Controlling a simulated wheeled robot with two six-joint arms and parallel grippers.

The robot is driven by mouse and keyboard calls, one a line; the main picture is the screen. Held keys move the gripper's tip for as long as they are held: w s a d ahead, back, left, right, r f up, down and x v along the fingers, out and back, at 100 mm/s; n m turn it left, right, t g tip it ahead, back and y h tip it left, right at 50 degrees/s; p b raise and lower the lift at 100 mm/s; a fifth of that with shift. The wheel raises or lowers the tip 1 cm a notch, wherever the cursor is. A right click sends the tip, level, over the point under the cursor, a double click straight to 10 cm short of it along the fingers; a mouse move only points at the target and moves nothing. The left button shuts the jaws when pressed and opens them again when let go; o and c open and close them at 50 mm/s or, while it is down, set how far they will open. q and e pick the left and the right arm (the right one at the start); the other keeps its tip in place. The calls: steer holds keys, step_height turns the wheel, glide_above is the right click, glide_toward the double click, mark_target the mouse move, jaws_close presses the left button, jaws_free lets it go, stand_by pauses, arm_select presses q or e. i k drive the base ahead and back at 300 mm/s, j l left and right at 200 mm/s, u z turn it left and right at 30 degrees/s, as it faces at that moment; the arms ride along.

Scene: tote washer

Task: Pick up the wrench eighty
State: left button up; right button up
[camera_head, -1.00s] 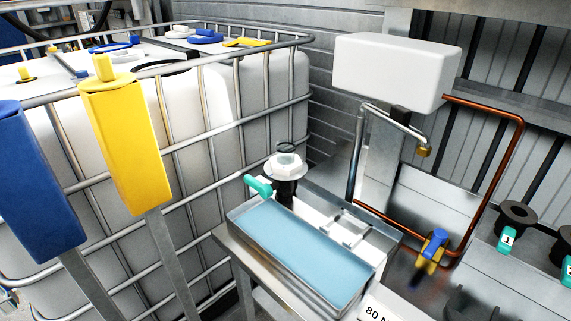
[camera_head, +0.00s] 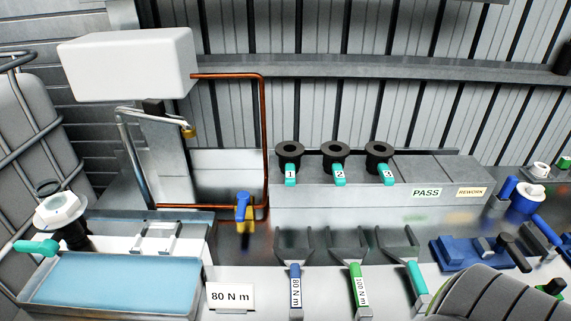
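The wrench eighty (camera_head: 295,284) has a blue handle with a white label reading 80 N m. It is at the lower middle of the head view, its handle towards me, with a dark grey forked shape at its far end. A green-handled wrench (camera_head: 357,284) labelled 100 N m is just to its right. A teal-handled one (camera_head: 417,279) is further right. A white card (camera_head: 230,296) reading 80 N m stands to the left of the blue handle. Neither of my grippers is in view.
A tray with a blue surface (camera_head: 196,304) is at the lower left. Behind the wrenches, black ring parts (camera_head: 335,155) tagged 1, 2 and 3 sit on a grey ledge (camera_head: 420,168). A blue fixture (camera_head: 462,254) is at right. A grey ribbed rounded shape covers the lower right corner.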

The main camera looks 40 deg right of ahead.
mark_target(294, 259)
steer(key=z, duration=1.25)
